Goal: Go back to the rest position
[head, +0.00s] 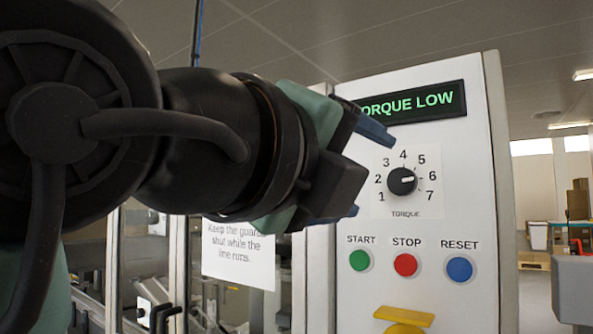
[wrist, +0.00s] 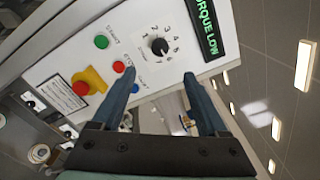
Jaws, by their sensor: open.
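My gripper (head: 366,168) is open and empty in front of the white control panel (head: 463,160). Its two blue-grey fingers (wrist: 158,83) point at the panel in the wrist view, apart from each other. The black torque knob (head: 402,181) sits on a dial numbered 1 to 7, right of the gripper in the head view, with its pointer towards 6. The knob also shows beyond the fingertips in the wrist view (wrist: 159,46). The display (head: 412,103) reads "TORQUE LOW" in green; its left end is hidden by the gripper in the head view.
Below the dial are a green START button (head: 360,260), a red STOP button (head: 405,265) and a blue RESET button (head: 459,269). A yellow part (head: 404,316) juts out lower down. A guard notice (head: 238,254) hangs behind my arm.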

